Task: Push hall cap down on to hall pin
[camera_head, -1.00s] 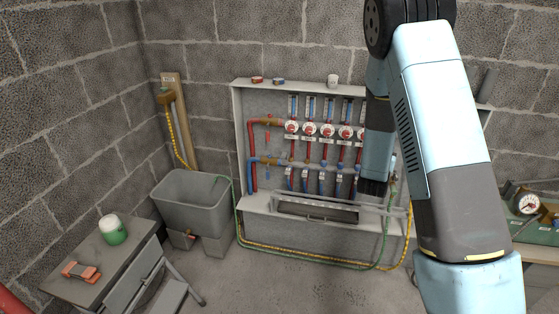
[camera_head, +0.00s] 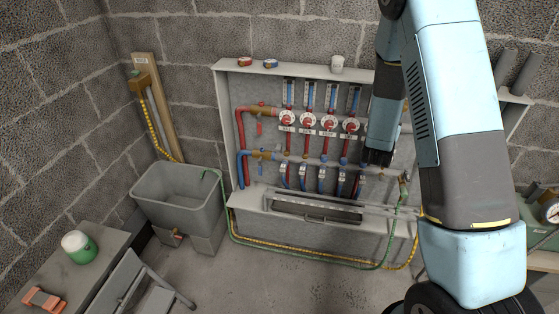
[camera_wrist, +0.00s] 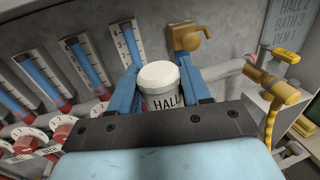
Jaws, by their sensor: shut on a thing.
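My gripper (camera_wrist: 160,66) is shut on the hall cap (camera_wrist: 158,76), a white cylinder with a rounded top and the word HALL on its side. The cap stands roughly upright between the two blue fingers in the wrist view. Its lower edge is hidden behind the dark gripper body. No hall pin shows in the wrist view, so I cannot tell whether the cap touches one. In the head view my gripper (camera_head: 378,156) is in front of the right part of the manifold, and the cap is hidden there.
Red-and-white dials (camera_wrist: 28,142) and blue gauge tubes (camera_wrist: 82,62) stand left of the fingers. A brass fitting (camera_wrist: 188,38) is close behind. A brass valve (camera_wrist: 272,88) is at right. The cabinet (camera_head: 222,130) holds the manifold. A grey tub (camera_head: 180,205) stands left.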

